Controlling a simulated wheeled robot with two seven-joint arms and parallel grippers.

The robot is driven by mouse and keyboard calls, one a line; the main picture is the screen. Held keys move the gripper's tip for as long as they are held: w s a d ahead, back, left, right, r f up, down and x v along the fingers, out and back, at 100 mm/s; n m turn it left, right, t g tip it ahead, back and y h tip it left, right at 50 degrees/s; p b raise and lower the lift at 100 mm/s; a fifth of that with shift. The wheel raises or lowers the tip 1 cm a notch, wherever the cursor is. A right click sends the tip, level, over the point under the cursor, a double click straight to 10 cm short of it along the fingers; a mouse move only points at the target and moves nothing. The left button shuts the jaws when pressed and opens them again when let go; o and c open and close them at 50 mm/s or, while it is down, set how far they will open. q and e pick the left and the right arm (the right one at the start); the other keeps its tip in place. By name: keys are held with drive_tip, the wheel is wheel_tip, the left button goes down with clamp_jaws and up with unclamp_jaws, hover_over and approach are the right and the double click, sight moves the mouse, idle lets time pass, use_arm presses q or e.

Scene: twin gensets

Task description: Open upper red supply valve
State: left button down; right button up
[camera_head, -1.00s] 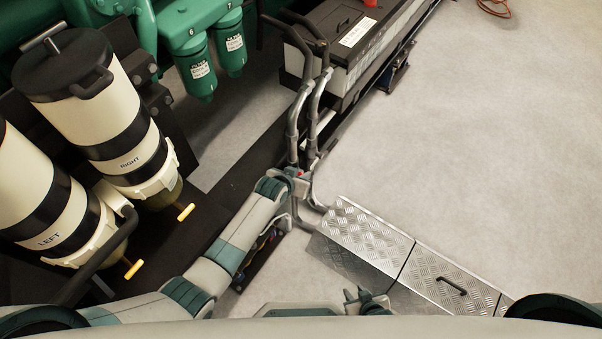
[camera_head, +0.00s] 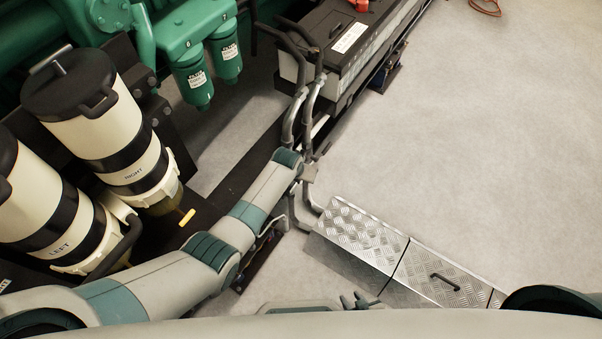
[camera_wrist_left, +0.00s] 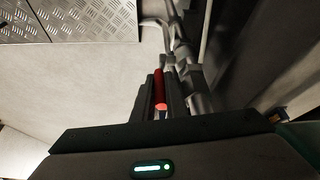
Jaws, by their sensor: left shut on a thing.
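A red valve handle (camera_wrist_left: 159,88) shows in the left wrist view, upright in the picture between the two dark fingers of my left gripper (camera_wrist_left: 161,97). The fingers are shut on it, beside grey pipes (camera_wrist_left: 182,45). In the head view my left arm reaches to the grey pipes (camera_head: 291,125), and its wrist hides the valve and the left fingers. My right gripper (camera_head: 356,301) shows only as small dark tips at the bottom edge; I cannot tell whether they are apart. How far the valve is turned is not clear.
Two cream filter canisters, RIGHT (camera_head: 120,135) and LEFT (camera_head: 50,215), stand at left, with a yellow handle (camera_head: 187,217) below. Green filters (camera_head: 194,82) and a battery box (camera_head: 345,40) stand behind. A metal tread-plate step (camera_head: 365,235) lies right of the pipes. The floor beyond is clear.

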use_arm(q)
drive_tip(key=c, duration=1.8)
unclamp_jaws()
drive_tip(key=shift+o, duration=0.2)
use_arm(e)
drive_tip(key=shift+r, duration=0.1)
